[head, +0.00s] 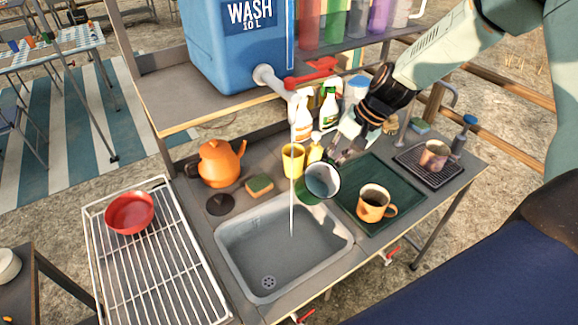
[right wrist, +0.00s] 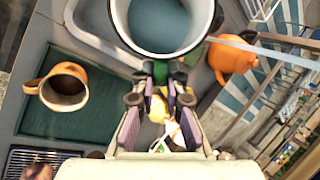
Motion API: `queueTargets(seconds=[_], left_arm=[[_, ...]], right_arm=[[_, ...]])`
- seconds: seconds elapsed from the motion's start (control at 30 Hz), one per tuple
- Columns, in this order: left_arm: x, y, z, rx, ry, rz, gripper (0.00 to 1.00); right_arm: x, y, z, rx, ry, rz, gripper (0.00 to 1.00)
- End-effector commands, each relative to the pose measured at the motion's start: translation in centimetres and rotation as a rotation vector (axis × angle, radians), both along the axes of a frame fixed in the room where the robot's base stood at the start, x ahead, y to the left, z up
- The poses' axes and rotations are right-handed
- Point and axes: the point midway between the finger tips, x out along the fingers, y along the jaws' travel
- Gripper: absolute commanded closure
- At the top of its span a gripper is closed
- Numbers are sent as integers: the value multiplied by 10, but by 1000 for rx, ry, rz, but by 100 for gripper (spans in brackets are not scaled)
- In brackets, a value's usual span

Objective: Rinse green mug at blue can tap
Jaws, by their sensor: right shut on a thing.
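The green mug (head: 318,183) has a pale rim and hangs tilted above the back right of the sink (head: 270,283). My right gripper (head: 340,158) is shut on it from behind; the right wrist view also shows the mug (right wrist: 165,28) at the fingertips (right wrist: 162,78). The blue can (head: 235,45) marked WASH stands on the shelf. Its pale tap (head: 270,77) has a red lever (head: 312,76). A thin water stream (head: 291,205) falls from the spout into the sink, just left of the mug's rim. My left gripper is out of view.
An orange mug (head: 373,203) stands on the green mat (head: 405,180) right of the sink. A yellow cup (head: 292,160), sponge (head: 259,185) and orange kettle (head: 220,163) stand behind the sink. A wire rack (head: 150,265) with a red bowl (head: 130,212) is at left.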

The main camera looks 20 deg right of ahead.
Motion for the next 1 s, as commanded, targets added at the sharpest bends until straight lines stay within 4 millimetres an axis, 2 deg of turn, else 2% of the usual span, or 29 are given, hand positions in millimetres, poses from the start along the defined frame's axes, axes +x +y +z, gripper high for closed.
queueTargets(seconds=[0.13, 0.6, 1.0], left_arm=[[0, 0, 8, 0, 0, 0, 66], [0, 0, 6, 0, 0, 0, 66], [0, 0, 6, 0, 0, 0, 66]], right_arm=[[-10, -1, 12, 4, -3, -1, 100], [-39, -8, 34, 4, -3, -1, 100], [-41, -9, 35, 0, -1, -1, 100]])
